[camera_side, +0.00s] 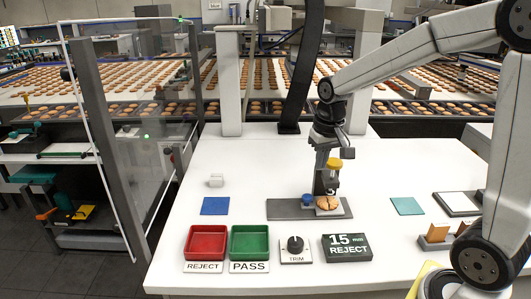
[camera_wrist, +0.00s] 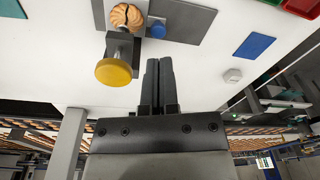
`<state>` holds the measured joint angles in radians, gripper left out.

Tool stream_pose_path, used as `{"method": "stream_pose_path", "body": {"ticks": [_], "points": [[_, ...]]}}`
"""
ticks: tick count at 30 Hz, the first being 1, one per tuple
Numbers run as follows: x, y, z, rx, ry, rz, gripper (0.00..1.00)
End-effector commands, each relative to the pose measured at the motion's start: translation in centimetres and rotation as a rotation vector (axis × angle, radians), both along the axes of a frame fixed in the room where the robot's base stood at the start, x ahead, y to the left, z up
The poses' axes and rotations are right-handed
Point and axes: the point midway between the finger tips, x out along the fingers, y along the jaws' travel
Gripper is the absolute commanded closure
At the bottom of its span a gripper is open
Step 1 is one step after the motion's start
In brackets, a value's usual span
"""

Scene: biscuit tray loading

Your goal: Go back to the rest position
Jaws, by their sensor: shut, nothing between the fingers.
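My gripper (camera_side: 320,188) points down over the white table, just behind the grey test plate (camera_side: 283,209). In the wrist view my gripper (camera_wrist: 158,62) has its two dark fingers together with nothing between them. A round biscuit (camera_side: 327,204) with a dark crack-like line sits on the plate, and it also shows in the wrist view (camera_wrist: 127,16). A yellow-topped knob (camera_side: 333,164) stands above the biscuit; in the wrist view the knob (camera_wrist: 113,72) is left of my fingers. A blue button (camera_side: 308,198) is beside the biscuit.
A red reject tray (camera_side: 206,228) and green pass tray (camera_side: 250,228) stand front left. A trim dial (camera_side: 295,245) and a display box (camera_side: 347,247) reading "15 mm REJECT" stand in front. A blue mat (camera_side: 215,206) lies left, a teal mat (camera_side: 407,206) right. Biscuit conveyors run behind.

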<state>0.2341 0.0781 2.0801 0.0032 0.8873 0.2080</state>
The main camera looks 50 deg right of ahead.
Motion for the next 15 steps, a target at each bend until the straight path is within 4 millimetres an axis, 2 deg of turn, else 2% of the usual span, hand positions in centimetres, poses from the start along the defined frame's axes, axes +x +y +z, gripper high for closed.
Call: {"method": "stream_pose_path", "body": {"ticks": [3, 9, 15], "points": [[-1.5, 2.5, -2.8, -0.011, -0.025, 0.108, 1.00], [-4.5, 6.0, -6.7, -0.032, -0.076, 0.282, 1.00], [-7.1, 8.0, -9.0, -0.047, -0.115, 0.402, 1.00]]}}
